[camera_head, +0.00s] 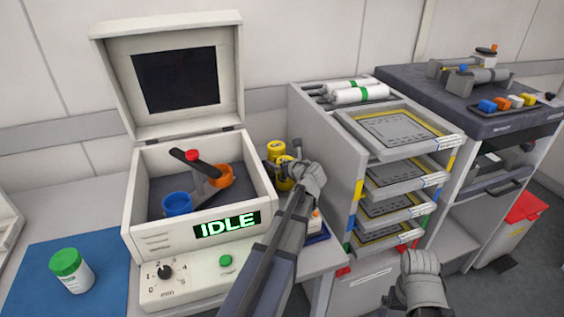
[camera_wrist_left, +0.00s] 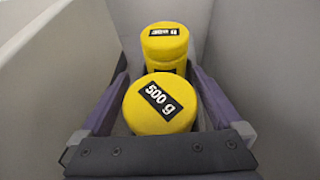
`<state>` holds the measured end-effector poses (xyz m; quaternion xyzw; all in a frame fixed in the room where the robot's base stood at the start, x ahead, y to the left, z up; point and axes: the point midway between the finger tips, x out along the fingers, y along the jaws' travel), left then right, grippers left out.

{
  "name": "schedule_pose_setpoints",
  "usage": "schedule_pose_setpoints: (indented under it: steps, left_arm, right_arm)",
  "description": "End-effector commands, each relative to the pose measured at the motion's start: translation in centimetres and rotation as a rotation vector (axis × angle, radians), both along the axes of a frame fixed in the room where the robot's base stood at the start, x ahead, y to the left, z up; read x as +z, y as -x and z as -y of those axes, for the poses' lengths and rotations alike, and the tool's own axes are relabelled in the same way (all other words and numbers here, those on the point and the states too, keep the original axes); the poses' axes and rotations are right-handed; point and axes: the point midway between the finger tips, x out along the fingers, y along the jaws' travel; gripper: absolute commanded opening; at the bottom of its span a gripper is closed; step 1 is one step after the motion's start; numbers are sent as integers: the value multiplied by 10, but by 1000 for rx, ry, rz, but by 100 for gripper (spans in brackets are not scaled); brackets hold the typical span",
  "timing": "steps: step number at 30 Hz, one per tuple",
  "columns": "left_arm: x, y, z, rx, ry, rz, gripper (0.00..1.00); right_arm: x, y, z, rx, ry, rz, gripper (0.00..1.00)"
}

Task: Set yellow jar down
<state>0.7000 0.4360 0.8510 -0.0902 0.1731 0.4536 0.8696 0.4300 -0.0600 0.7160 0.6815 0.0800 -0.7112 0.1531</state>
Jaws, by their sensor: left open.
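Two yellow jars stand beside the right wall of the machine in the head view, a rear jar (camera_head: 276,148) and a front jar (camera_head: 282,183). In the left wrist view the near jar (camera_wrist_left: 160,103) has a "500 g" label on top, and the far jar (camera_wrist_left: 165,44) stands just beyond it. My left gripper (camera_head: 290,164) is at the jars. Its fingers (camera_wrist_left: 160,112) are apart, one on each side of the near jar. I cannot tell whether they touch it. The jar's base is hidden. A piece of my right arm shows low at the right, without its fingers.
The machine (camera_head: 165,242) has its lid up and reads IDLE. A trolley of stacked trays (camera_head: 440,150) stands close to the right of the jars, leaving a narrow gap. A green-lidded white jar (camera_head: 72,270) stands on a blue mat (camera_head: 30,268) at the left.

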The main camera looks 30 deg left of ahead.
Motion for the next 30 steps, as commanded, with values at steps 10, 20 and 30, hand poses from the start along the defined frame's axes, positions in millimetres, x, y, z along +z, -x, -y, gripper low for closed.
schedule_pose_setpoints:
  steps: [10, 20, 30]
  left_arm:
    - [20, 21, 28, -4, 0, -1, 100]
    - [43, 53, 75, -4, 0, -1, 100]
    - [49, 64, 91, 0, 0, 0, 100]
  right_arm:
    - [20, 0, 0, 0, 0, 0, 100]
    - [43, 0, 0, 0, 0, 0, 100]
    - [49, 0, 0, 0, 0, 0, 100]
